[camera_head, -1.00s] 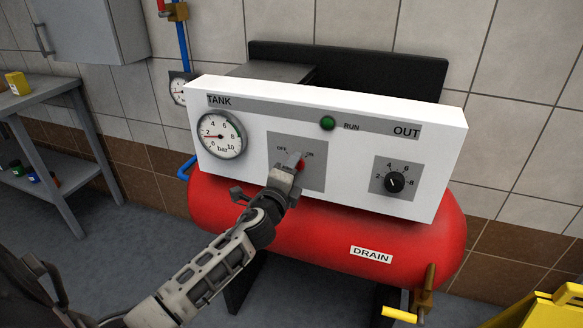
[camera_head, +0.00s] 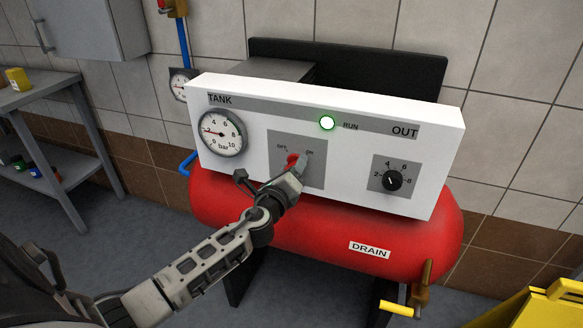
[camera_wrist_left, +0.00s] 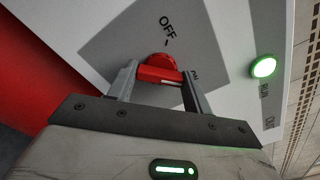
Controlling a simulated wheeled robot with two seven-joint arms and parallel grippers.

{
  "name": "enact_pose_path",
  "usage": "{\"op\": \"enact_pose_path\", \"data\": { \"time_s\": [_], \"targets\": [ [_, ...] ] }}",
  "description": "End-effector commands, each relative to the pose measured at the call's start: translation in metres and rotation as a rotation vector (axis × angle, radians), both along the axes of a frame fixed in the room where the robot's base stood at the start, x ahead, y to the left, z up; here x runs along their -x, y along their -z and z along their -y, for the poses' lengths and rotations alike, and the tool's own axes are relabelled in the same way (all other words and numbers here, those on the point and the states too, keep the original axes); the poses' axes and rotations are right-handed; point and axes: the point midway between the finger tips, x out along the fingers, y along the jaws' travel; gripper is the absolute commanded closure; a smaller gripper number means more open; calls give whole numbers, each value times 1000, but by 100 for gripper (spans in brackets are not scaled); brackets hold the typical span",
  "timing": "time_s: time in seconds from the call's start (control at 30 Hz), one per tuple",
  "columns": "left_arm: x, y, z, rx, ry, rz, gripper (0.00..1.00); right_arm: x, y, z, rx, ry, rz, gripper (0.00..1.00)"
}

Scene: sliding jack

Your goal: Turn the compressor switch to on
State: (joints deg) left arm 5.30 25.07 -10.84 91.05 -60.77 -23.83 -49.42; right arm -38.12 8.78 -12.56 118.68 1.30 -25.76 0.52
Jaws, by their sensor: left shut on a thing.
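The compressor switch is a red rotary knob (camera_head: 292,160) on a grey plate marked OFF and ON, on the white panel (camera_head: 345,165). My left gripper (camera_head: 299,167) is at the knob, partly covering it. In the left wrist view, the knob's red handle (camera_wrist_left: 160,75) sits between the two fingers of my left gripper (camera_wrist_left: 158,84), which is shut on it. The knob's pointer cannot be made out clearly. The green RUN lamp (camera_head: 327,123) is lit brightly, and it also glows in the left wrist view (camera_wrist_left: 263,67). My right gripper is not in view.
The TANK gauge (camera_head: 221,133) is left of the switch, and the black OUT knob (camera_head: 392,180) is right of it. The red tank (camera_head: 300,225) is below the panel. A yellow drain handle (camera_head: 395,308) is at lower right. A grey bench (camera_head: 45,95) stands at left.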

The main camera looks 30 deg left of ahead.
Motion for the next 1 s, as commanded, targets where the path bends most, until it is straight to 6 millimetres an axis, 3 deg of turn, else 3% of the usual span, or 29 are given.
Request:
{"op": "enact_pose_path", "data": {
  "time_s": [0.4, 0.43, 0.5, 0.83, 1.0],
  "targets": [
    [0, 0, -1, -13, -1, -3, 73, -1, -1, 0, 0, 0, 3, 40],
    [0, 0, -1, -13, -1, -3, 44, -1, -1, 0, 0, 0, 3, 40],
    [0, 0, 0, -12, -1, -3, 28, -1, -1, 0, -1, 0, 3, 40],
    [3, 1, 1, -9, 1, -3, 28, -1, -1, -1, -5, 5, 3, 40],
    [24, 1, 6, -8, 1, -5, 28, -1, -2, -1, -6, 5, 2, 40]
  ]
}}
